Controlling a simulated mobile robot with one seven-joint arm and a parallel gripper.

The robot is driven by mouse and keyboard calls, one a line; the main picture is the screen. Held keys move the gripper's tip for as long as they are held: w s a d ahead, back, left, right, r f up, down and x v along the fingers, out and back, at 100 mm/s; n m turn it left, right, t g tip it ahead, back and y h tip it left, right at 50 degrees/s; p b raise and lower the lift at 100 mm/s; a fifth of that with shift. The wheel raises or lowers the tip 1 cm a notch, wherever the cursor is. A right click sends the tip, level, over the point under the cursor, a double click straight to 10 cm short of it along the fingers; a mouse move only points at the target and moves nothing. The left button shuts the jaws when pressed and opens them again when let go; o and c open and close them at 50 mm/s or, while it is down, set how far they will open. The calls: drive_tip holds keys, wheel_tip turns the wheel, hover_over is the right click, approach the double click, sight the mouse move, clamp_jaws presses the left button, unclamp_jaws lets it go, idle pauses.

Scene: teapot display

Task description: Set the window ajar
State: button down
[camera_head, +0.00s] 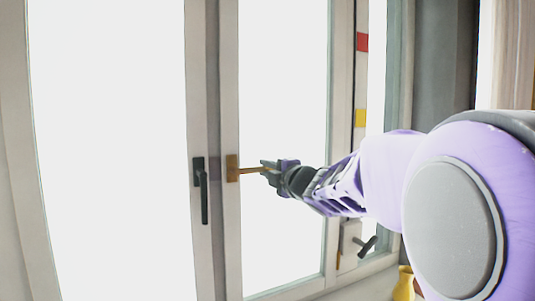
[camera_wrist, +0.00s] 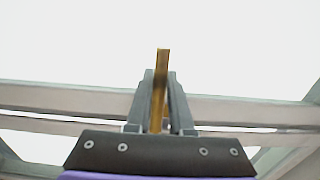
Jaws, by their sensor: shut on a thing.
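The window has pale frames with bright white panes (camera_head: 285,100). A brass handle (camera_head: 233,168) is mounted on the stile of the right sash, and its lever points right, about level. My gripper (camera_head: 268,167) is shut on the lever's right end. In the wrist view, the brass lever (camera_wrist: 162,62) stands between the two grey fingers of my gripper (camera_wrist: 161,100). A dark handle (camera_head: 204,190) hangs downward on the left sash's stile, beside the brass one. The right sash looks flush or nearly flush with its frame; I cannot tell if there is a gap.
Another dark handle (camera_head: 367,245) is low on the right frame. A yellow object (camera_head: 403,283) stands below it, partly hidden by my arm. Red (camera_head: 362,42) and yellow (camera_head: 360,118) patches show on the right frame. A grey curtain or wall strip (camera_head: 437,70) is at right.

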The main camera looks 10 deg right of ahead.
drive_tip(key=shift+d, duration=0.1)
drive_tip(key=shift+s+d+n+g+y+p, duration=0.15)
drive_tip(key=shift+s+d+n+y+p, duration=0.15)
drive_tip(key=shift+s+p, duration=0.3)
drive_tip(key=shift+s+d+n+g+y+p, duration=0.2)
drive_tip(key=shift+s+d+y+p, duration=0.15)
drive_tip(key=shift+s+p, duration=0.2)
drive_tip(key=shift+s+d+n+g+y+p, duration=0.25)
drive_tip(key=shift+s+d+y, duration=0.15)
drive_tip(key=shift+s, duration=0.15)
drive_tip(key=shift+s+d+n+g+y+p, duration=0.1)
drive_tip(key=shift+s+d+n+y+p, duration=0.2)
drive_tip(key=shift+s, duration=0.25)
